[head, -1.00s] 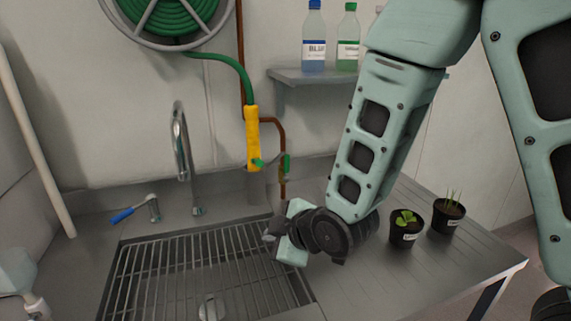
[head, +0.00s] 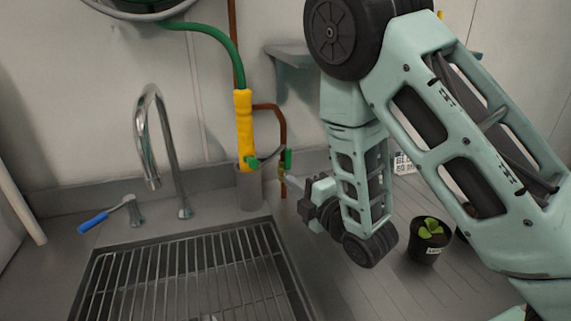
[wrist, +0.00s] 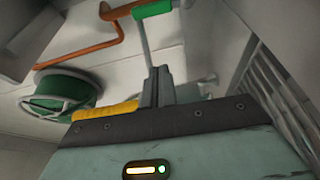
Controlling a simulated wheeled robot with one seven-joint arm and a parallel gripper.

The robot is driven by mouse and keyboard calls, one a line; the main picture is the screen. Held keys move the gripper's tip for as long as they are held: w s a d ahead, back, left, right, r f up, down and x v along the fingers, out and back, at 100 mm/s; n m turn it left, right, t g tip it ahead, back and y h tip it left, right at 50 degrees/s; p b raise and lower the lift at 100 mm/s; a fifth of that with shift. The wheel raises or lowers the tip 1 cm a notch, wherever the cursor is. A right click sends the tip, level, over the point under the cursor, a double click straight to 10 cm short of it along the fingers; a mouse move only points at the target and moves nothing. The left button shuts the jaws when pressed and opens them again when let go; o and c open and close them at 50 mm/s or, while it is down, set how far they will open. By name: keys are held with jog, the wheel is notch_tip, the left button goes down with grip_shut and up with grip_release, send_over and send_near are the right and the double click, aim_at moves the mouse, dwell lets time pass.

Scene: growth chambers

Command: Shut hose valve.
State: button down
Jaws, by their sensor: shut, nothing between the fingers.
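The hose valve shows as a green lever (head: 288,159) on the brown copper pipe (head: 282,125), just right of the yellow nozzle. In the wrist view its green handle (wrist: 152,9) is at the top, on a grey stem running down toward my fingertips. My gripper (head: 287,181) is shut and empty, pointing left just below and beside the green lever. In the wrist view the closed fingers (wrist: 157,84) stand just below the stem. I cannot tell whether they touch it. The valve body is partly hidden behind the fingers.
The yellow nozzle (head: 244,128) stands in a grey cup (head: 249,190) on its green hose (head: 215,38). A curved faucet (head: 165,130) and a blue-handled tap (head: 93,222) are left, behind the sink grate (head: 190,265). A potted seedling (head: 428,245) stands right of my wrist.

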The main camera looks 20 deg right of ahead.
aim_at(288, 165)
jog(key=shift+f+b, duration=0.1)
jog(key=shift+b, duration=0.2)
jog(key=w+b, duration=0.4)
jog(key=w, duration=0.5)
jog(key=shift+w+d, duration=0.2)
jog(key=shift+d, duration=0.15)
dwell(0.4)
